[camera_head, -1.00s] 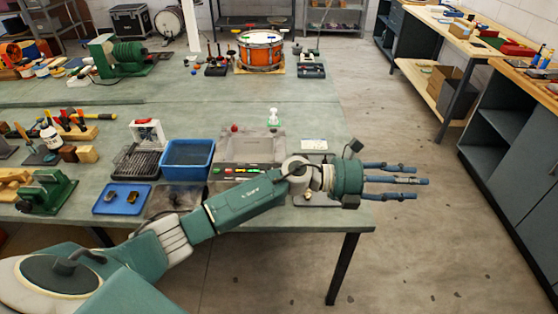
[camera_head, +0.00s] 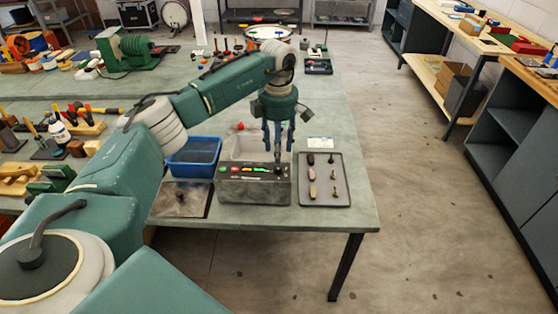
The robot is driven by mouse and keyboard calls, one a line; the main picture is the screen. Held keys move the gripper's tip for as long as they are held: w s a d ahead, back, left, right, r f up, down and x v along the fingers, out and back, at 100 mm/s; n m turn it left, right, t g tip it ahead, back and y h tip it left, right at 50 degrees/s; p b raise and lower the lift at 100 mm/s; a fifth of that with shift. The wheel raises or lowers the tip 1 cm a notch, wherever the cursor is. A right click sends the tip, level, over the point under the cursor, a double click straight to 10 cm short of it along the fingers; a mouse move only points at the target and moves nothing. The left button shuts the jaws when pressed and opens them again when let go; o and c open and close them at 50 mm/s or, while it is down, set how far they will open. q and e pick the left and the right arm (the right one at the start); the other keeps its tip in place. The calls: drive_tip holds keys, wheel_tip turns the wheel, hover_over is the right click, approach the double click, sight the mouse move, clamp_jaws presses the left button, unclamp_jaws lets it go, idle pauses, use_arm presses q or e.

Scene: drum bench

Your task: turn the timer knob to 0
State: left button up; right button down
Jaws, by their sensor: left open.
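I cannot tell whether a fingertip touches the panel. My right gripper is not in view.
A blue bin (camera_head: 193,157) stands left of the device. A dark tray (camera_head: 324,193) with several small parts lies close on its right. A dark flat plate (camera_head: 182,200) lies front left. A white label card (camera_head: 320,143) lies behind the tray. Open floor lies right of the bench.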

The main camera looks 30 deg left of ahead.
sight(279, 166)
use_arm(q)
wheel_tip(279, 166, down, 6)
drive_tip(key=shift+r+p, duration=0.25)
drive_tip(key=shift+p, duration=0.6)
drive_tip(key=shift+f, duration=0.55)
clamp_jaws()
